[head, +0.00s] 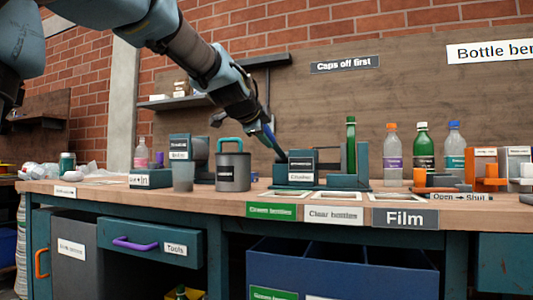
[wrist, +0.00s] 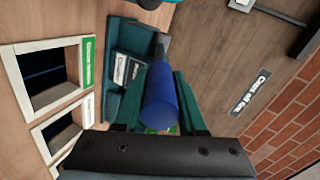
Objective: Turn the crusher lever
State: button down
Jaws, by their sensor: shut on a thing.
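The crusher (head: 301,165) is a dark teal machine with white labels, standing on the workbench in the middle of the head view. It also shows in the wrist view (wrist: 128,45). Its lever ends in a blue grip (wrist: 160,98), with a grey shaft running towards the crusher. The lever leans up and to the left in the head view, where the blue grip (head: 270,135) shows only as a small part. My gripper (wrist: 157,88) is shut on the blue grip, with one teal finger on each side. My arm hides part of the lever in the head view.
A grey canister (head: 233,172) with a teal handle stands left of the crusher. A green bottle (head: 351,148) stands close on its right, with several bottles beyond. Bench openings (wrist: 50,78) lie in front. A wooden back panel (head: 330,100) rises behind.

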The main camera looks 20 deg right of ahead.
jog(key=shift+s+a+f+t+h+b, duration=0.15)
jog(key=shift+f+b, duration=0.25)
jog(key=shift+b, duration=0.65)
jog(key=shift+d+f+t+h+b, duration=0.15)
jog(key=shift+f+b, duration=0.3)
jog(key=shift+b, duration=0.55)
jog(key=shift+s+a+f+t+h+b, duration=0.15)
jog(key=shift+f+b, duration=0.25)
jog(key=shift+b, duration=1.4)
jog(key=c, duration=0.5)
grip_release()
jog(key=v, duration=1)
jog(key=shift+s+a+p, duration=0.25)
jog(key=shift+a+p, duration=0.1)
